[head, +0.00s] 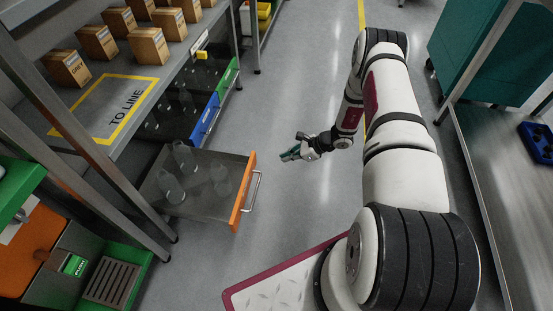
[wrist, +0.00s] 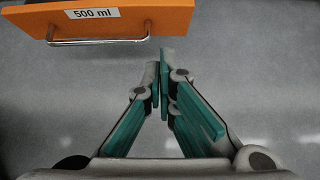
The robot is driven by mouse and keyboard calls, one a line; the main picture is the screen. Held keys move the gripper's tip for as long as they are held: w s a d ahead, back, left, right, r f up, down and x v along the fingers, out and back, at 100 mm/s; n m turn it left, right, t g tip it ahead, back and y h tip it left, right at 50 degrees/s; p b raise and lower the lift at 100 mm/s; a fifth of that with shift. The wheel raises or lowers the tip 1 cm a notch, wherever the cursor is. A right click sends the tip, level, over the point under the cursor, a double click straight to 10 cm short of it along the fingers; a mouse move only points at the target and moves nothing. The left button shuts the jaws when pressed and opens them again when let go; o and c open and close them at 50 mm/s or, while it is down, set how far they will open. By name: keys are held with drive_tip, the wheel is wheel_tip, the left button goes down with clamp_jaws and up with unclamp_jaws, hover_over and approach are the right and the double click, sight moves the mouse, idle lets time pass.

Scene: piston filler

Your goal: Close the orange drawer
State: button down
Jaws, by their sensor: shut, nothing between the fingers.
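The orange drawer (head: 238,205) is pulled out from under the bench in the head view, with clear glass vessels standing in it. A metal bar handle (head: 252,191) is on its front. In the wrist view, the orange front (wrist: 150,18) is at the upper left with a "500 ml" label, and its handle (wrist: 98,40) shows below the label. My gripper (head: 285,157) is shut and empty, to the right of the drawer front and apart from it. In the wrist view my gripper's fingertips (wrist: 162,60) meet, to the right of the handle.
Blue (head: 204,124) and green (head: 229,79) drawer fronts sit shut beyond the orange one. The bench above (head: 165,85) carries several cardboard boxes (head: 149,47). A metal table (head: 480,150) stands at the right. The grey floor (head: 290,100) between is clear.

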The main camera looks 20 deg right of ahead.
drive_tip(key=b, duration=0.3)
approach(253, 166)
wheel_tip(253, 166, down, 3)
drive_tip(key=shift+w+a+b, duration=0.25)
drive_tip(key=shift+w+a, duration=0.25)
drive_tip(key=shift+a, duration=0.2)
drive_tip(key=shift+w+a+b, duration=0.25)
drive_tip(key=shift+w+a, duration=0.3)
drive_tip(key=shift+a, duration=0.15)
drive_tip(key=shift+a, duration=0.1)
